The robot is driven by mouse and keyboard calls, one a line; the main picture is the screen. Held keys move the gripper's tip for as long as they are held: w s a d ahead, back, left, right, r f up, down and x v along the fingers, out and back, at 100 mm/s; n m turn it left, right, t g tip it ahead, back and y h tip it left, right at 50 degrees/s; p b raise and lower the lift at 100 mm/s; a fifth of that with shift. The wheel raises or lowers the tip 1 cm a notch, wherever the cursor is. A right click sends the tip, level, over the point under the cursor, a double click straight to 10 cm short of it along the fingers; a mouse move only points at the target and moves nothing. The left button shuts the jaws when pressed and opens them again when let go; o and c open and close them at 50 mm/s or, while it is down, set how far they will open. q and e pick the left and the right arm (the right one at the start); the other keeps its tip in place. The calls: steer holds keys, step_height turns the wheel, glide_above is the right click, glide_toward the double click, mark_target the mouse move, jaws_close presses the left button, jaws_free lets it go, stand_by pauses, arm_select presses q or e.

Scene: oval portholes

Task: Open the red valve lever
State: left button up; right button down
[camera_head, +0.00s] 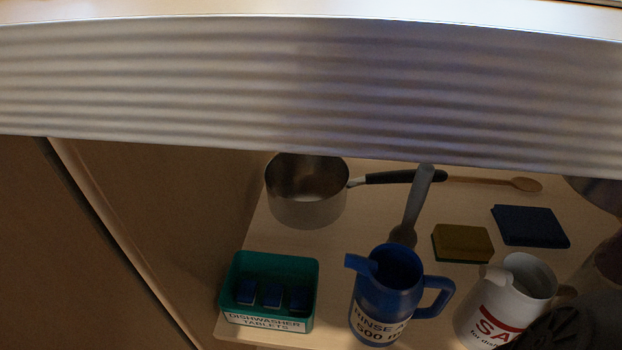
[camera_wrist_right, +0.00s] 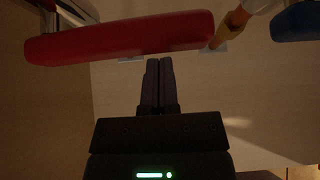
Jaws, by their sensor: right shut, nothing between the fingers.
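The red valve lever (camera_wrist_right: 120,38) lies across the upper part of the right wrist view as a long rounded red bar, tilted slightly. My right gripper (camera_wrist_right: 158,62) is shut and empty. Its fingertips point at the lever's lower edge, right of the lever's middle; I cannot tell whether they touch it. The red lever is not visible in the head view. My left gripper is not in view.
In the wrist view, a brass-coloured pipe (camera_wrist_right: 232,27) and a blue part (camera_wrist_right: 300,20) are right of the lever. In the head view, a pot (camera_head: 307,205), green tablet box (camera_head: 268,322), blue jug (camera_head: 385,300) and white jug (camera_head: 500,310) stand below a corrugated metal panel (camera_head: 300,90).

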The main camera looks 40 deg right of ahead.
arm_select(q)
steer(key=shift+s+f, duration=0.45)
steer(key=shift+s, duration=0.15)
arm_select(e)
step_height(320, 180, up, 4)
steer(key=shift+f, duration=0.25)
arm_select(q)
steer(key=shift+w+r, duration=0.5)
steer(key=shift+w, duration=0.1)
arm_select(e)
step_height(320, 180, up, 2)
steer(key=n+g+h, duration=0.3)
steer(key=shift+r, duration=0.15)
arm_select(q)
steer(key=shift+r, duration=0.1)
arm_select(e)
steer(key=shift+r, duration=0.1)
